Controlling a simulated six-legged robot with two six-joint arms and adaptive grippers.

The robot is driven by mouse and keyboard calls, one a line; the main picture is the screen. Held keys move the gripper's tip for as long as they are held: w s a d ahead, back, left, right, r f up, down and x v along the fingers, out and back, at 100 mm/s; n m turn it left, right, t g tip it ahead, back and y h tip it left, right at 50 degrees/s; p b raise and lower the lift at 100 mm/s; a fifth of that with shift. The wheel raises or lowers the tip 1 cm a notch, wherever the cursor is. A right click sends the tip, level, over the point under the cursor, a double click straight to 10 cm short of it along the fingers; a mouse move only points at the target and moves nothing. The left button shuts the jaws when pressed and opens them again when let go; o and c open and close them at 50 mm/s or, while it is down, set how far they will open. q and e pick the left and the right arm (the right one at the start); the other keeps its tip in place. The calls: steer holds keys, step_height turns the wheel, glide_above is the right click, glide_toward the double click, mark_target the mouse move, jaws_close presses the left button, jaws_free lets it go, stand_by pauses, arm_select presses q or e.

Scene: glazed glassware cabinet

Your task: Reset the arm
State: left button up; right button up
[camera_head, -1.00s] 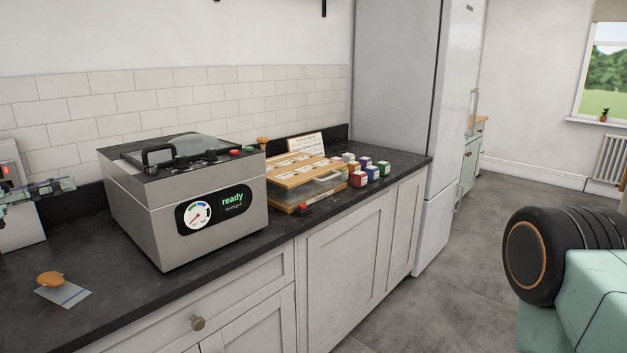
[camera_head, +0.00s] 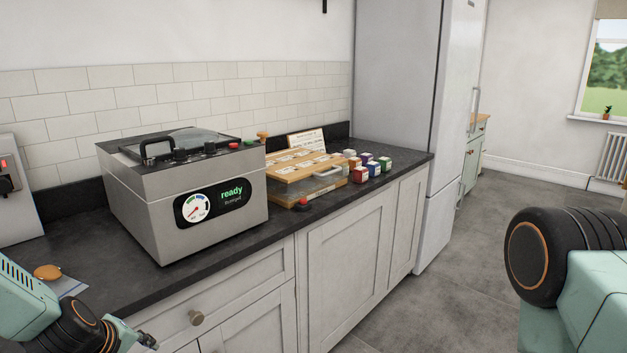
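My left arm (camera_head: 27,300) comes in at the lower left, in front of the counter. Its black wrist joint (camera_head: 85,322) is low in the picture, and a small part of my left gripper (camera_head: 146,341) shows at the bottom edge. Whether it is open or shut cannot be seen. My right arm (camera_head: 585,295) shows at the lower right with a black, orange-ringed joint. Its gripper is outside the picture.
A steel machine (camera_head: 185,198) reading "ready" stands on the dark counter (camera_head: 110,283). An orange-brown round item (camera_head: 47,272) lies on a card at left. A wooden-lidded case (camera_head: 297,174), several coloured cubes (camera_head: 360,174) and a fridge (camera_head: 398,75) stand beyond. Floor at right is clear.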

arm_select(q)
steer(key=s+d+f+m+g+b, duration=0.1)
steer(key=s+d+f+m, duration=0.3)
steer(key=s, duration=0.7)
steer(key=s+d+f+m+g+b, duration=0.1)
steer(key=s+d+f+m+g, duration=0.2)
steer(key=s+f, duration=0.4)
steer(key=s+d+f+m+g+b, duration=0.1)
steer(key=s+d+f+m, duration=0.3)
steer(key=s, duration=1)
step_height(320, 180, down, 2)
steer(key=shift+s+d+f+m+g+b, duration=0.3)
steer(key=shift+d+m+g+b, duration=0.1)
steer(key=shift+d+g, duration=0.45)
steer(key=shift+o, duration=0.3)
